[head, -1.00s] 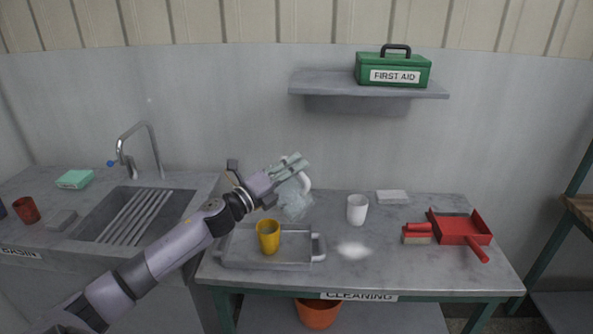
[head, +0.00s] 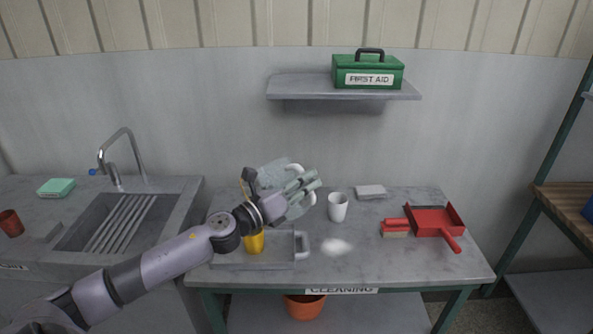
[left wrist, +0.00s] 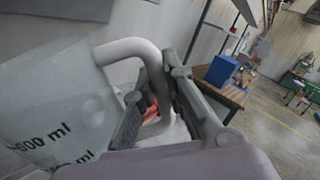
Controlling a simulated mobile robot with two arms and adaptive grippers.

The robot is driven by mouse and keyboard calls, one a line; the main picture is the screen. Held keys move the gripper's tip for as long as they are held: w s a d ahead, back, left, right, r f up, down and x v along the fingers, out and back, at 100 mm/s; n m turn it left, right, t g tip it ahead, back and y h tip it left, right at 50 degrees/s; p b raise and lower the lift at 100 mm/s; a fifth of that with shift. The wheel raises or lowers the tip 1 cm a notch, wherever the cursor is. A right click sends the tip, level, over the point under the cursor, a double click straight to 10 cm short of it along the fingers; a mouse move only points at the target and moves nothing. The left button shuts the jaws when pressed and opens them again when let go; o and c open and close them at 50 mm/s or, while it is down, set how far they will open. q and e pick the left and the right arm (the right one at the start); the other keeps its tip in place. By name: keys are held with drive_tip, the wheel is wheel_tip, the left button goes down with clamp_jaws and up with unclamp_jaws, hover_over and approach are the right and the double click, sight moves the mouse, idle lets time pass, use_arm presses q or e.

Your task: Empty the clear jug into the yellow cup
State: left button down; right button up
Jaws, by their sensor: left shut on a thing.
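The clear jug (head: 272,176) is held above the table by my left gripper (head: 303,184). In the left wrist view the jug (left wrist: 50,110) shows "600 ml" marks, and its white handle (left wrist: 135,48) passes between the shut fingers (left wrist: 155,100). The jug looks tilted in the wrist view; what it holds cannot be made out. The yellow cup (head: 255,243) stands upright on the grey tray (head: 285,263), below and left of the gripper, partly covered by my left arm. My right gripper is not in view.
A white cup (head: 338,207) stands right of the tray, near a white patch (head: 336,247). A red brush (head: 395,228) and dustpan (head: 434,222) lie farther right. A shelf (head: 343,91) with a first-aid box (head: 368,71) is above. The sink (head: 120,220) is at left.

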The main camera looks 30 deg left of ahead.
use_arm(q)
drive_tip(key=s+d+f+m+g+p, duration=0.1)
drive_tip(key=d+m+p, duration=0.5)
drive_tip(key=d+p, duration=0.2)
drive_tip(key=shift+f, duration=0.25)
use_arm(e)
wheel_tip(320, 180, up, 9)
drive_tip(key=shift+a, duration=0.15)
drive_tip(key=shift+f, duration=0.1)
use_arm(q)
drive_tip(key=s+d+f+y+b, duration=0.1)
drive_tip(key=s+d+f+b, duration=0.25)
drive_tip(key=s+f, duration=0.2)
drive_tip(key=s+d+f+y+b, duration=0.1)
drive_tip(key=s+d+f+b, duration=0.2)
drive_tip(key=s+f+b, duration=0.3)
drive_tip(key=s+a+n+y+b, duration=0.2)
drive_tip(key=s+n+y+b, duration=0.1)
drive_tip(key=s, duration=0.7)
drive_tip(key=shift+f+t+y+b, duration=0.2)
drive_tip(key=shift+t+y+b, duration=0.1)
drive_tip(key=shift+t+y, duration=0.15)
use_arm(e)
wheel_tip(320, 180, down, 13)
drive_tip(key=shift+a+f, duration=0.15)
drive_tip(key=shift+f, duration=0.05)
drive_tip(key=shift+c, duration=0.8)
